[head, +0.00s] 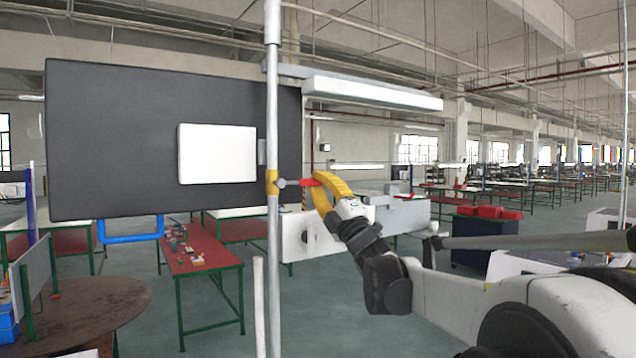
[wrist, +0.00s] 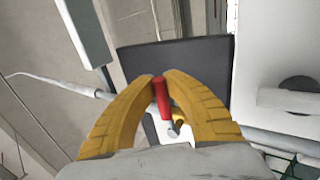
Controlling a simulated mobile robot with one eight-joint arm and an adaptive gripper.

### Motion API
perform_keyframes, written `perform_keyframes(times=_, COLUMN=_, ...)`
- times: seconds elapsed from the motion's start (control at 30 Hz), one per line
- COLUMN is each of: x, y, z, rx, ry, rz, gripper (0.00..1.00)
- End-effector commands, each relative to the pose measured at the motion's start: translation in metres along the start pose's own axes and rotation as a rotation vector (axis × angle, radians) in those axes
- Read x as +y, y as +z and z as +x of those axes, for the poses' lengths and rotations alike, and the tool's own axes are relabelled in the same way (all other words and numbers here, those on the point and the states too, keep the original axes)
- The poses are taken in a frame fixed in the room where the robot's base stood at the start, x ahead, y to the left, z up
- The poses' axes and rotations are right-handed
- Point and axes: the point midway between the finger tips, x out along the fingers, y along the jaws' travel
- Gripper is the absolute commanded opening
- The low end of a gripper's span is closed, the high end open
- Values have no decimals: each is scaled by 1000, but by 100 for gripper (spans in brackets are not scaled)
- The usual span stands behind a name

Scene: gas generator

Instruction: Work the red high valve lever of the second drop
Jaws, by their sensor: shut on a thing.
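The red valve lever (wrist: 160,97) shows in the wrist view, between the two yellow fingers of my gripper (wrist: 163,82), which is shut on it. In the head view my gripper (head: 314,184) reaches in from the right to the grey vertical pipe (head: 273,120). A short piece of the red lever (head: 302,183) sticks out towards the pipe there. A yellow valve body (head: 272,182) sits on the pipe at the same height. The fingers hide part of the lever.
A large dark panel (head: 110,130) with a white sheet (head: 217,154) stands behind the pipe on the left. A red-topped table (head: 205,258) and a round brown table (head: 85,305) stand lower left. A white lamp-like bar (head: 372,93) hangs above my gripper.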

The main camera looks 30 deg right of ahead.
Motion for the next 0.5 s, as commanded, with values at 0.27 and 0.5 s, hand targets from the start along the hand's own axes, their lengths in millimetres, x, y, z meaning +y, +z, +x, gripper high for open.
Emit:
perform_keyframes(times=0.27, x=-1, y=0, z=-1, rx=-6, ry=-1, rz=8, gripper=0)
perform_keyframes(times=0.5, x=-2, y=0, z=-1, rx=-5, ry=-2, rz=7, gripper=34)
